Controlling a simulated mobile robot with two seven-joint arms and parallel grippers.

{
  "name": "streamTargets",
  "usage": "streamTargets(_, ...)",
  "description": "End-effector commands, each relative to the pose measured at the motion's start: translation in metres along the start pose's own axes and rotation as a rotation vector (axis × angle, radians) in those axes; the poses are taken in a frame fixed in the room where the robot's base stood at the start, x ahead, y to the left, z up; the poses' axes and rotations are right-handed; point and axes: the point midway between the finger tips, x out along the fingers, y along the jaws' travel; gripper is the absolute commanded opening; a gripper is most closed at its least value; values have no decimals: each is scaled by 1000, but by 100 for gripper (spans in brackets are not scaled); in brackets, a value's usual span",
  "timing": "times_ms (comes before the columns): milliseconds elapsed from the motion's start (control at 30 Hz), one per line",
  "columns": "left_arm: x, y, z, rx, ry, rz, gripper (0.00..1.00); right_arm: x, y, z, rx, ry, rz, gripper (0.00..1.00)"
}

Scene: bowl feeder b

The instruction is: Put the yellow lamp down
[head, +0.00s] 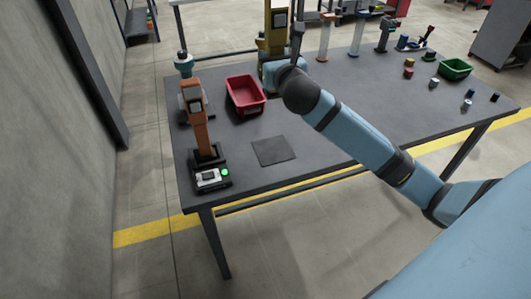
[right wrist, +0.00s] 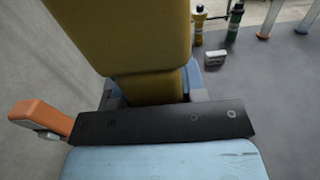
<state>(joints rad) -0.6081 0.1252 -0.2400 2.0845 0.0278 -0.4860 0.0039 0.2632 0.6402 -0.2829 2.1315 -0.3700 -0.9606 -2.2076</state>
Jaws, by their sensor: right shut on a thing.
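The yellow lamp (head: 278,20) stands roughly upright near the back edge of the table (head: 330,130), behind the red bin, with its top cut off by the picture edge. My right gripper (head: 267,55) is shut on it, reaching over the table from the right. In the right wrist view the lamp (right wrist: 145,40) fills the upper middle, close in front of the black gripper body (right wrist: 165,122). The fingertips and the lamp's lower end are mostly hidden, so I cannot tell whether it touches the table. My left gripper is not in view.
A red bin (head: 262,104) stands just in front of the lamp. An orange device (head: 198,125) stands at the left, by a box with a green button (head: 224,172). A dark square mat (head: 273,151) lies mid-table. A green bin (head: 455,72) and small parts sit right.

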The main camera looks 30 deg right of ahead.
Motion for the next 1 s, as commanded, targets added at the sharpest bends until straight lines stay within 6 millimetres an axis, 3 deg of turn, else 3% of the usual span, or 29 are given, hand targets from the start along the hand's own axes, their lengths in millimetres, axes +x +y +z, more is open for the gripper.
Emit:
streamTargets(167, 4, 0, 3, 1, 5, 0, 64, 0, 0, -26, 1, 5, 0, 7)
streamTargets(600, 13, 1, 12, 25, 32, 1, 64, 0, 0, -138, 2, 4, -2, 7)
streamTargets(1000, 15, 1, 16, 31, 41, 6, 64, -1, 0, -178, 1, 3, 0, 7)
